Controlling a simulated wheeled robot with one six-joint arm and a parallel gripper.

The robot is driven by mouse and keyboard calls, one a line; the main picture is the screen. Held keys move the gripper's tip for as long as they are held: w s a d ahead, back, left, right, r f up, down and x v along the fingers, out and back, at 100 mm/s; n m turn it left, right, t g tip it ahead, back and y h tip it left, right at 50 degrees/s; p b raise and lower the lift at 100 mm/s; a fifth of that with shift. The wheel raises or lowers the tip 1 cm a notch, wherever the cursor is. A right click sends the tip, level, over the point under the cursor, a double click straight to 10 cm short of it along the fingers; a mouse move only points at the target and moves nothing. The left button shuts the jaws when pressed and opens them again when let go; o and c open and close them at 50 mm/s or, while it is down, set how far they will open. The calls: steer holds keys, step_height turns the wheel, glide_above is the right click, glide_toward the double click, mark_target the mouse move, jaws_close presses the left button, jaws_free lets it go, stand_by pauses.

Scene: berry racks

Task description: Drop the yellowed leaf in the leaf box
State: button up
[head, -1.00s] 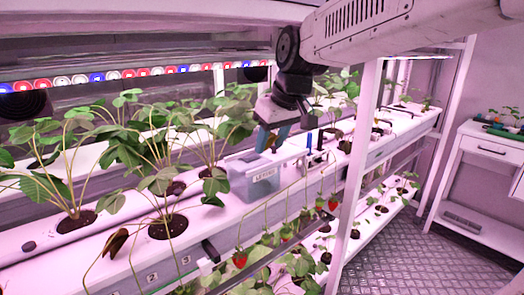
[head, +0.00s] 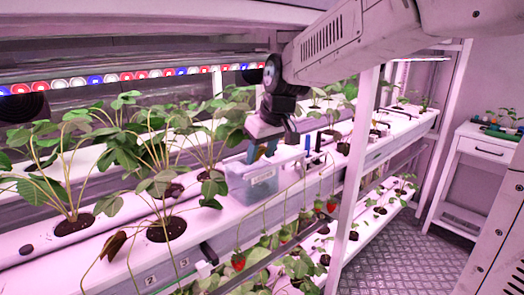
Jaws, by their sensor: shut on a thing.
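The leaf box (head: 262,188) is a small translucent blue-grey bin with a label on its front, standing on the white rack shelf in the middle of the head view. My gripper (head: 261,153) points down at the box's opening, with its blue fingertips close to the rim. A brown, wilted leaf (head: 113,245) hangs from the front left plant, apart from my gripper.
Leafy strawberry plants (head: 140,150) stand in the rack left of the box. A white rack post (head: 358,165) stands to its right. Red berries (head: 238,262) hang below the front edge. Small tools (head: 312,143) stand right of the box. A side table (head: 490,150) is far right.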

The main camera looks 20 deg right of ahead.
steer(key=shift+f, duration=0.5)
steer(key=o, duration=0.9)
steer(key=shift+o, duration=0.2)
steer(key=shift+r, duration=0.1)
steer(key=shift+r, duration=0.2)
steer(key=v, duration=1.3)
steer(key=s+f+m+g, duration=0.1)
steer(key=s+f, duration=0.4)
steer(key=s, duration=0.3)
steer(key=s+d+f+m+g+h, duration=0.1)
steer(key=s+f, duration=0.4)
steer(key=s, duration=0.4)
steer(key=s+f+m+g, duration=0.1)
steer(key=s+f, duration=0.5)
steer(key=s, duration=0.2)
steer(key=shift+s+d+m, duration=0.15)
steer(key=shift+d+m, duration=0.15)
steer(key=shift+d, duration=0.1)
